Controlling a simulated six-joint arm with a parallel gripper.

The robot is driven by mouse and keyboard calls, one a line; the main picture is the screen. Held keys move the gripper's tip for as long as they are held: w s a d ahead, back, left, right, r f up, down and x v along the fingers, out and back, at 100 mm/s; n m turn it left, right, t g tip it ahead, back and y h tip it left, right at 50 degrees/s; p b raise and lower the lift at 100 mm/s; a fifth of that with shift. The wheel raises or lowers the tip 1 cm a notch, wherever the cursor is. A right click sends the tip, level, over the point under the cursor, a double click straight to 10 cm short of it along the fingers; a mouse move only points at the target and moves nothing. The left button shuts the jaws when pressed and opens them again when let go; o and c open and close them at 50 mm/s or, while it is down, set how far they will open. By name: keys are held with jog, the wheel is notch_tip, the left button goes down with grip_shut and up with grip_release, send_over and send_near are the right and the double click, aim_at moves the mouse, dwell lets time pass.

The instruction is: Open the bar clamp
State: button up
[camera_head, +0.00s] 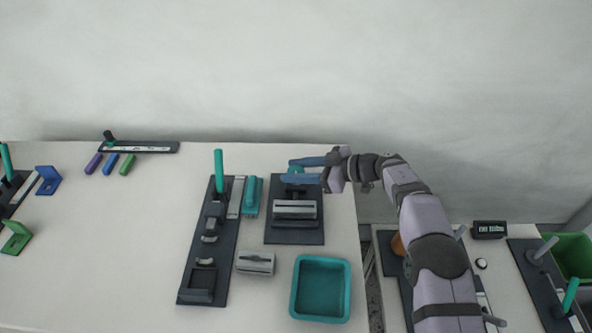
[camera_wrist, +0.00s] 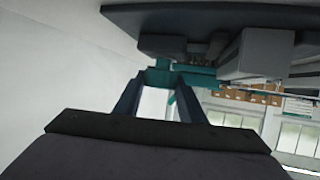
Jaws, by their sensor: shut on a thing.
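The bar clamp is a dark base plate (camera_head: 285,238) with a pale grey metal block (camera_head: 295,209) across its middle, right of centre in the head view. A teal handle (camera_head: 296,169) is at its far end. My gripper (camera_head: 299,171) reaches in from the right, with one blue finger on each side of the handle, and is shut on it. In the wrist view, the handle (camera_wrist: 160,77) shows between the fingertips, with the dark plate (camera_wrist: 200,18) above. The fingers partly hide the handle, so its exact angle is unclear.
Left of the clamp stands a long dark fixture (camera_head: 213,245) with an upright teal lever (camera_head: 219,170). A teal block (camera_head: 252,197), a grey block (camera_head: 255,263) and an open teal tray (camera_head: 320,290) lie close by. The table's right edge is near the clamp.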

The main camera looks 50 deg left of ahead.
dwell(0.4)
jog(key=o, duration=1)
jog(key=shift+b+v, duration=0.6)
jog(key=shift+v, duration=3.05)
